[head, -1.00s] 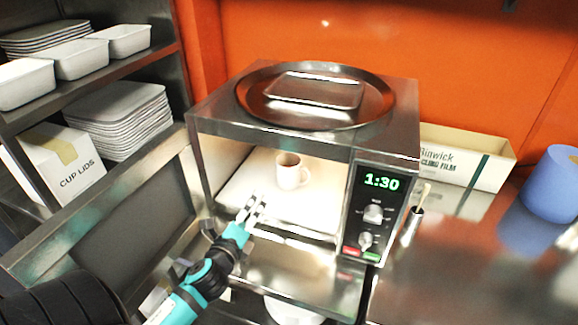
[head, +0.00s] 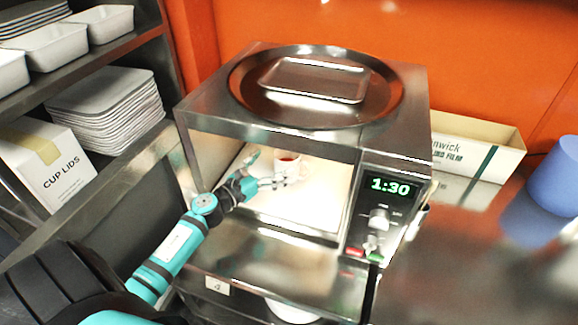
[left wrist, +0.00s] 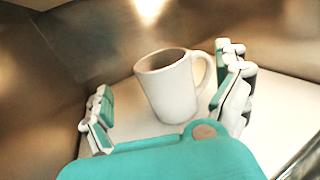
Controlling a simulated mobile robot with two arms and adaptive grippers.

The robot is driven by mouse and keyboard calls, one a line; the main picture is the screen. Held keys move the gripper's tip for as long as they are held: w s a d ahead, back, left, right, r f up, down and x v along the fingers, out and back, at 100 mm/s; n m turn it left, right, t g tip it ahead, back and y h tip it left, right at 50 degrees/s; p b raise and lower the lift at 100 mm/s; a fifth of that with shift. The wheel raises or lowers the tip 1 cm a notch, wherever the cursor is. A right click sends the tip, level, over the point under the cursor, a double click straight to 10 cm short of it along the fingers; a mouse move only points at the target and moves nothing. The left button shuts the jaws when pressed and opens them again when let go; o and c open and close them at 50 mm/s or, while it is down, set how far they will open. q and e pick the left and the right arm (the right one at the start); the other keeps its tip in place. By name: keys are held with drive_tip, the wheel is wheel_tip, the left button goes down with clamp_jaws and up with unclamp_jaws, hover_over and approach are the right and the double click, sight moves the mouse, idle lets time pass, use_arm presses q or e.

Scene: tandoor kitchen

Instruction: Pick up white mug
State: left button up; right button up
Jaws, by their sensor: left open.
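The white mug (head: 288,165) stands upright on the light floor inside the open microwave (head: 345,150). In the left wrist view the mug (left wrist: 168,92) sits between the two open fingers, with its handle (left wrist: 203,72) toward the right finger. My left gripper (head: 272,183) reaches into the microwave opening and partly covers the mug in the head view. In the left wrist view my left gripper (left wrist: 165,110) is open and empty; the left finger is clear of the mug, and the right finger is close to the handle. My right gripper is not in view.
A round metal tray (head: 245,85) with a smaller tray (head: 315,80) lies on top of the microwave. The microwave door (head: 120,190) hangs open at the left. A shelf holds stacked trays (head: 105,110). The steel counter (head: 450,260) is at the right.

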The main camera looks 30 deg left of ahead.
use_arm(q)
drive_tip(key=shift+w+d+r, duration=0.15)
drive_tip(key=shift+w, duration=0.25)
drive_tip(key=w, duration=0.3)
drive_tip(key=shift+w+d, duration=0.25)
drive_tip(key=shift+d, duration=0.15)
drive_tip(key=shift+w+f, duration=0.2)
drive_tip(key=shift+w, duration=0.2)
drive_tip(key=shift+s, duration=0.1)
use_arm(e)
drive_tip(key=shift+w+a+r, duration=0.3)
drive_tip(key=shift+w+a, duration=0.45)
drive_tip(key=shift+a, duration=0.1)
use_arm(q)
drive_tip(key=shift+r, duration=0.1)
drive_tip(key=shift+c, duration=0.3)
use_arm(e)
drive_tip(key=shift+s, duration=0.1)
use_arm(q)
drive_tip(key=shift+s, duration=0.1)
drive_tip(key=c, duration=1.7)
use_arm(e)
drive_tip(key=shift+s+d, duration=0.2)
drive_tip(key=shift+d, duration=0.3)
